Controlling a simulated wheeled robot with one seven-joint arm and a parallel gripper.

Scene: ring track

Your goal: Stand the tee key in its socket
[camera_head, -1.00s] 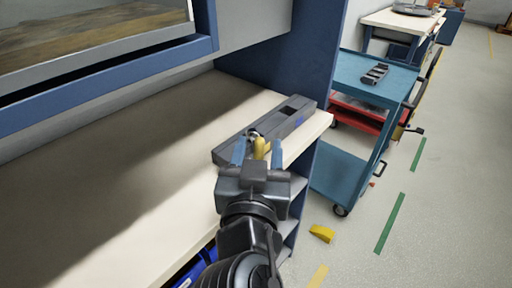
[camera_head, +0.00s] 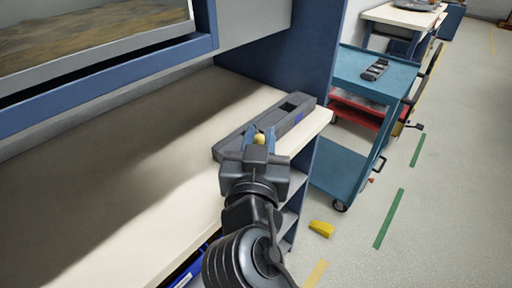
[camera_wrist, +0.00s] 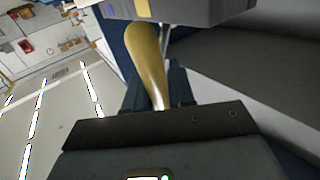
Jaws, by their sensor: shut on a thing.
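The tee key shows a yellow handle (camera_head: 260,138) between the blue-grey fingertips of my gripper (camera_head: 258,132). In the wrist view, the smooth, tapered yellow handle (camera_wrist: 148,58) runs up from my gripper (camera_wrist: 157,88), with a thin metal part (camera_wrist: 166,36) beside its upper end. My gripper is shut on the key. A long grey block (camera_head: 228,150) lies on the bench, with a dark square opening near its far end and a blue mark on its side. My gripper is over the block's nearer part. The key's lower end and the block beneath it are hidden.
The pale bench (camera_head: 110,190) is clear to the left. A blue upright panel (camera_head: 290,50) stands behind the block. A yellow wedge (camera_head: 321,229) lies on the floor.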

